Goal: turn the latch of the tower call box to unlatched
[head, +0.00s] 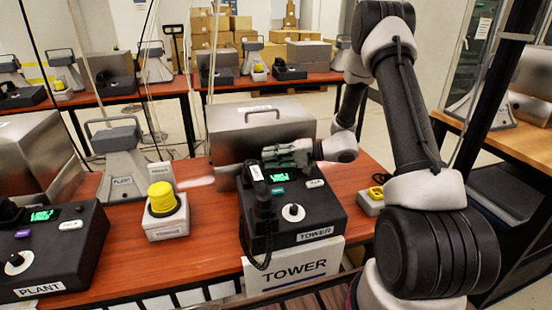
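The tower call box (318,228) is a black sloped box on the red-brown table, with a TOWER label on its front edge. A black handset (262,208) with a coiled cord lies along the box's left side. My gripper (272,156) is above the box's back edge, pointing left, apart from the dial. Its greenish fingers are seen side-on, so their opening is unclear.
A silver case (232,125) stands behind the box. A yellow-topped TOWER button unit (163,203) stands left, with the PLANT call box (60,250) beyond it. A small yellow-topped unit (372,199) sits right. A TOWER sign (293,268) hangs in front.

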